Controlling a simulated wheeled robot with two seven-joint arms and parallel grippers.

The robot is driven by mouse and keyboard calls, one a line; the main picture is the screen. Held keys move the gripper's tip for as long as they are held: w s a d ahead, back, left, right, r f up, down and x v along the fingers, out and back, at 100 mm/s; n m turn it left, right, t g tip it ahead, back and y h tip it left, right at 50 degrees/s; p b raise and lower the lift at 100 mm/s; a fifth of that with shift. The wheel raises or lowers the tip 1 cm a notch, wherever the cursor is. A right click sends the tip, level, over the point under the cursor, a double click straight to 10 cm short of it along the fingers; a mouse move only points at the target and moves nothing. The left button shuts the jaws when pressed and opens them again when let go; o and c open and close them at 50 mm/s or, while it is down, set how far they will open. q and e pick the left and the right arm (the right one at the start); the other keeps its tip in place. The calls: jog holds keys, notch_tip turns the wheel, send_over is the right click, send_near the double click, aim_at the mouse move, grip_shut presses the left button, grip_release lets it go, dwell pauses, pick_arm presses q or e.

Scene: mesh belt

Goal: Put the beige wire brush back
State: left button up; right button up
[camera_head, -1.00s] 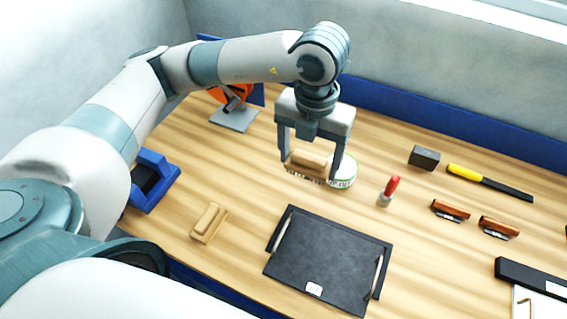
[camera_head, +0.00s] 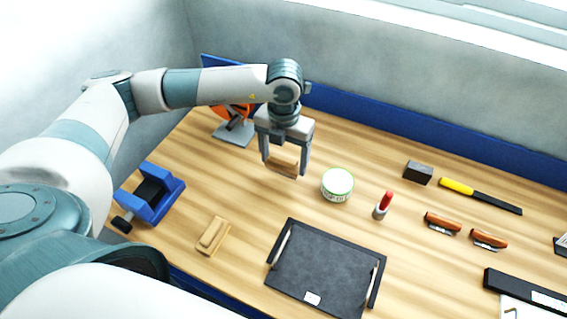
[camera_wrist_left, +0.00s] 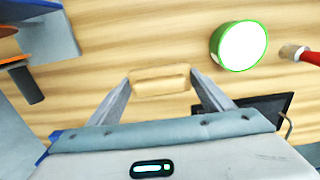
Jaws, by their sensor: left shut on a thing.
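The beige wire brush (camera_head: 283,164) is between the fingers of my left gripper (camera_head: 285,160), which is shut on it. In the left wrist view the brush (camera_wrist_left: 160,80) lies across between the two fingertips. It is over the back left part of the bench; I cannot tell exactly how high. A beige wooden piece with a raised middle (camera_head: 213,235) lies on the bench at the front left, apart from the gripper. My right gripper is not in view.
A white-and-green tin (camera_head: 337,184) and a red-handled tool (camera_head: 383,205) stand right of the gripper. A dark tray (camera_head: 322,272) lies in front, a blue vise (camera_head: 150,193) at left, an orange device (camera_head: 233,127) behind. Bare wood lies between the gripper and tray.

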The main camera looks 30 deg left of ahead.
aim_at(283, 167)
pick_arm(q)
jog(key=shift+f, duration=0.1)
dwell(0.3)
jog(key=shift+a+f+p, duration=0.1)
jog(key=shift+f+p, duration=0.2)
jog(key=shift+p, duration=0.1)
notch_tip(283, 167, down, 3)
jog(key=shift+r+p, duration=0.1)
jog(key=shift+p, duration=0.7)
jog(key=shift+f, duration=0.25)
